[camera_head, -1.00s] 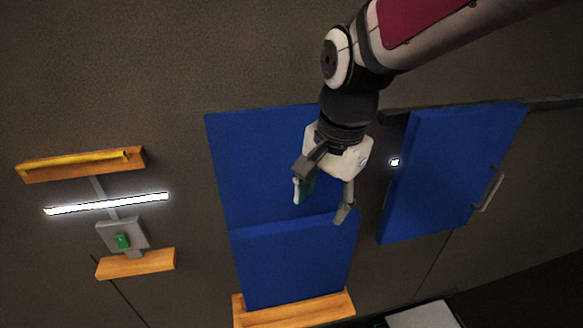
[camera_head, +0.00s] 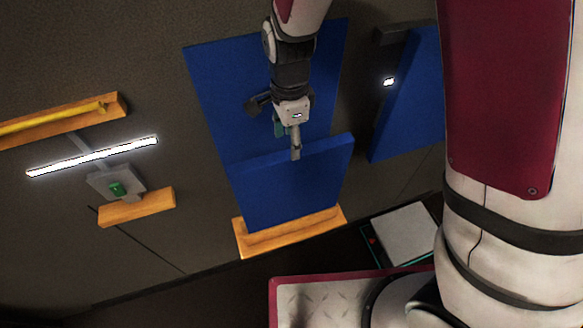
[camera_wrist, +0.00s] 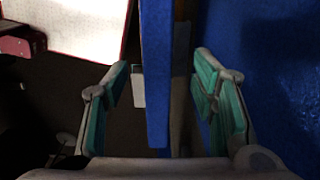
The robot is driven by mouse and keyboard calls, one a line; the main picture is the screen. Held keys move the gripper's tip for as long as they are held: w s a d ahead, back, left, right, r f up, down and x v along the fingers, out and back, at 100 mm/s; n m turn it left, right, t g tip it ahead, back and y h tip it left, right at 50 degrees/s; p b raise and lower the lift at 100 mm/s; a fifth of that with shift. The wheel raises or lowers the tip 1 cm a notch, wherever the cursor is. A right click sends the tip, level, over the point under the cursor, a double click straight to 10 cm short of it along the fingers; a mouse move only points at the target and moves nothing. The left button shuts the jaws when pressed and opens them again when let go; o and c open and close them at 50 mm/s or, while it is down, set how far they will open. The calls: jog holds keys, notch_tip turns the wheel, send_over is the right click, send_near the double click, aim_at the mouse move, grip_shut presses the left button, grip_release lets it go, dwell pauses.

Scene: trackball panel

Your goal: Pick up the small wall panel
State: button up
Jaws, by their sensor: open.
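The small wall panel (camera_head: 290,190) is a flat blue board standing on a wooden ledge (camera_head: 290,232), in front of a larger blue board (camera_head: 222,88). My gripper (camera_head: 288,145) is at its top edge, with the fingers pointing down. In the wrist view, the panel's edge (camera_wrist: 156,75) runs between the two open fingers of my gripper (camera_wrist: 161,78). A gap shows on each side, so neither finger appears to touch it. The large board (camera_wrist: 270,70) is just beyond the right finger. Part of it is hidden behind my arm.
At left are a wooden shelf with a yellow bar (camera_head: 60,118), a bright light strip (camera_head: 92,156) and a grey plate with a green switch (camera_head: 117,188). A blue door (camera_head: 412,105) is at right. A white-topped box (camera_head: 405,233) sits low at right.

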jog(key=f, duration=0.5)
jog(key=shift+s+d+f+p, duration=0.1)
jog(key=shift+s+d+p, duration=0.05)
jog(key=shift+d+p, duration=0.25)
jog(key=shift+f, duration=0.45)
jog(key=shift+f, duration=0.25)
grip_shut()
